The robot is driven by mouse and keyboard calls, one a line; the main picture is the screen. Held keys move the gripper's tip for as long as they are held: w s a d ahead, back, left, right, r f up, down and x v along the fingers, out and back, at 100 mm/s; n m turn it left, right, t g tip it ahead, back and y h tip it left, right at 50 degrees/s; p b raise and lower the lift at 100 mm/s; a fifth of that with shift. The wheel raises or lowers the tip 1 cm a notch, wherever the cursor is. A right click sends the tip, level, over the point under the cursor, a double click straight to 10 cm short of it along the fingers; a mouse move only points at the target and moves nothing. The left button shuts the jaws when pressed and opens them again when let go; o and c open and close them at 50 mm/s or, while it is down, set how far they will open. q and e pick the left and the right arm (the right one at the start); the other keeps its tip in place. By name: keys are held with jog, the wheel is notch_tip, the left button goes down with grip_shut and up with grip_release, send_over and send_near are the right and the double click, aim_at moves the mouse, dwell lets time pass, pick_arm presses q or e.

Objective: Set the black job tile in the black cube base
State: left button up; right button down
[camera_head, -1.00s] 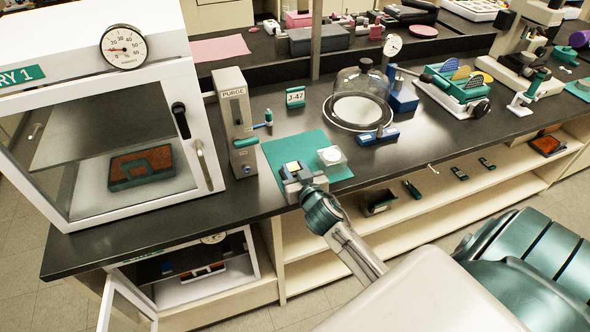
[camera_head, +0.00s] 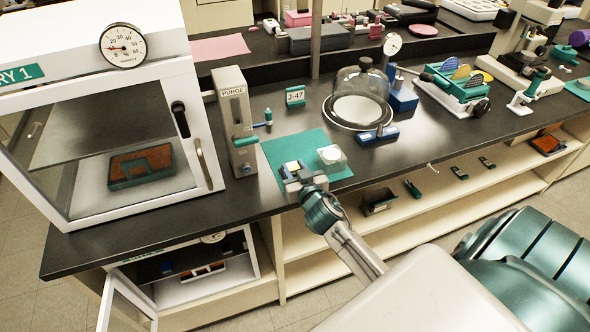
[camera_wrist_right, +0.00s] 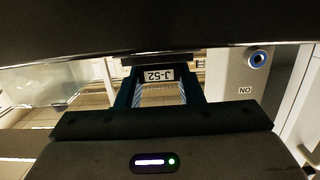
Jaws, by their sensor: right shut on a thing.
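My right gripper (camera_head: 297,181) is over the front left part of the teal mat (camera_head: 310,143), low near the bench top. In the right wrist view its two teal fingers (camera_wrist_right: 160,92) are shut on the black job tile (camera_wrist_right: 158,61), which carries a white label reading J-52, upside down in that view. In the head view a small block with a pale yellowish top (camera_head: 293,169) shows at the gripper's tips. I cannot tell whether it is the black cube base, or whether the tile touches anything. My left gripper is not in view.
A clear box (camera_head: 332,158) stands on the mat just right of the gripper. A glass dome (camera_head: 361,95) stands at the back right. The bench's front edge is close.

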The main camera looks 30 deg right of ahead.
jog(key=shift+f, duration=0.25)
jog(key=shift+f+b, duration=0.4)
jog(key=shift+b, duration=0.25)
jog(key=shift+r, duration=0.1)
jog(key=shift+r+p, duration=0.75)
jog(key=shift+r, duration=0.05)
